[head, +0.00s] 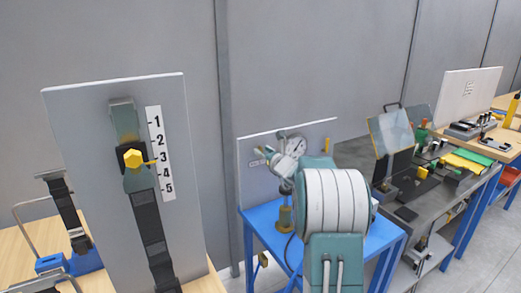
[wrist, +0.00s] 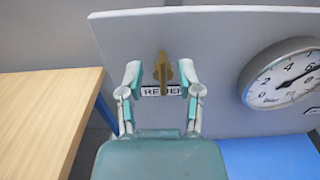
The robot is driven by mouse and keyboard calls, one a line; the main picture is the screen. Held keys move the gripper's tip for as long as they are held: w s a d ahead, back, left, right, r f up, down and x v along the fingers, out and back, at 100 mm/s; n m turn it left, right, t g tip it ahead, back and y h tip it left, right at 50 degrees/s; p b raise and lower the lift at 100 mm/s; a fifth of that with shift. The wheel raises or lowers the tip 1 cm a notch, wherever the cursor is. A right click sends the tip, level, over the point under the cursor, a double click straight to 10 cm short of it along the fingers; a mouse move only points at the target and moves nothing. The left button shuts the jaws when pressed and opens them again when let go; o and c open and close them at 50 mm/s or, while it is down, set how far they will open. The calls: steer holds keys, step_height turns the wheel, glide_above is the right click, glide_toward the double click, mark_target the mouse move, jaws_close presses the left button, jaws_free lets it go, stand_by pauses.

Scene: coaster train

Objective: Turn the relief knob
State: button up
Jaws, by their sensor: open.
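The relief knob (wrist: 161,70) is a brass-coloured piece on a grey panel (wrist: 220,40), just above a white label (wrist: 164,91) that is partly covered. In the wrist view my gripper (wrist: 160,76) is open, with one teal finger on each side of the knob. I cannot tell whether the fingers touch it. In the head view my gripper (head: 278,160) is in front of the panel (head: 262,180) at the blue table, and the knob is hidden behind it there.
A round gauge (wrist: 285,76) is right of the knob; it also shows in the head view (head: 297,146). The panel stands on a blue table (head: 262,222). A tall board with a yellow knob (head: 133,160) stands at left. A cluttered grey bench (head: 425,190) is at right.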

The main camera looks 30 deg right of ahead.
steer(key=shift+w+a, duration=0.1)
steer(key=shift+w, duration=1.1)
steer(key=shift+d+f, duration=0.1)
steer(key=shift+d, duration=0.4)
steer(key=shift+a, duration=0.15)
jaws_close()
steer(key=shift+a, duration=0.1)
steer(key=shift+a+f+n, duration=0.15)
steer(key=shift+a+n, duration=0.05)
steer(key=shift+n, duration=1.25)
steer(key=shift+a+f+n, duration=0.15)
steer(key=shift+n, duration=1.25)
steer(key=shift+a+f+n, duration=0.15)
steer(key=shift+a+n, duration=0.05)
steer(key=shift+n, duration=1.25)
